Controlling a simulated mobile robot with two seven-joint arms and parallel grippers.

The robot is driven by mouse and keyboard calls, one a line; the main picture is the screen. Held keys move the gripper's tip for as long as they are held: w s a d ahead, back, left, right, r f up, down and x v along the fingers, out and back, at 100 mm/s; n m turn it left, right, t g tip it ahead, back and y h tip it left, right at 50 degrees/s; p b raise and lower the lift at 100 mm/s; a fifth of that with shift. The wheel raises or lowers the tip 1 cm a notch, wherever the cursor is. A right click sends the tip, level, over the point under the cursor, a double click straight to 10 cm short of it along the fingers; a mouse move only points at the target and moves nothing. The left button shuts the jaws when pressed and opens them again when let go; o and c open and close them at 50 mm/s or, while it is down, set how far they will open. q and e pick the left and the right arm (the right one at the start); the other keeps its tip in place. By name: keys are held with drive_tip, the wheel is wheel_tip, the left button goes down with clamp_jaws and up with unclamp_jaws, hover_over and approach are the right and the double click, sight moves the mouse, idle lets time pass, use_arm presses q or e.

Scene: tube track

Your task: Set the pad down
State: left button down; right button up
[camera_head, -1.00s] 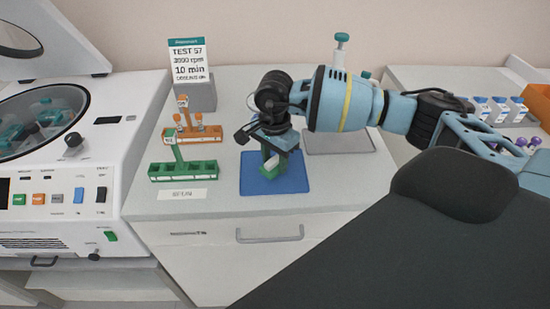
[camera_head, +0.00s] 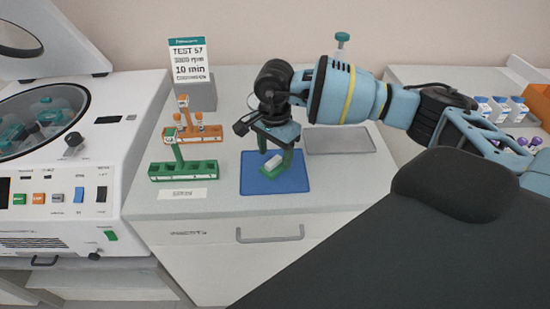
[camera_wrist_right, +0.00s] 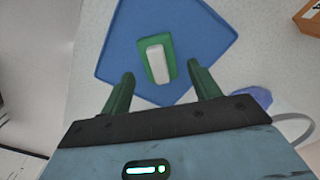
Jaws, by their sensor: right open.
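The pad (camera_head: 272,166), a small white block with green edging, lies flat on the blue mat (camera_head: 294,185). The right wrist view shows the pad (camera_wrist_right: 156,60) on the blue mat (camera_wrist_right: 200,25), with green showing around the white part. My right gripper (camera_head: 275,158) points down over the mat with its green fingers spread. In the right wrist view my right gripper (camera_wrist_right: 162,76) has one finger to each side of the pad, with clear gaps. My left gripper is not in view.
A green rack (camera_head: 184,172) and an orange rack (camera_head: 192,133) stand left of the mat. A grey tray (camera_head: 338,140) lies to its right. A centrifuge (camera_head: 75,150) with a raised lid is at the far left. A sign (camera_head: 189,61) stands behind the racks.

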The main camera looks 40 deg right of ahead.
sight(275, 160)
wheel_tip(275, 160, up, 10)
drive_tip(key=shift+f, duration=0.15)
drive_tip(key=shift+s+f, duration=0.1)
drive_tip(key=shift+s, duration=0.05)
idle(0.6)
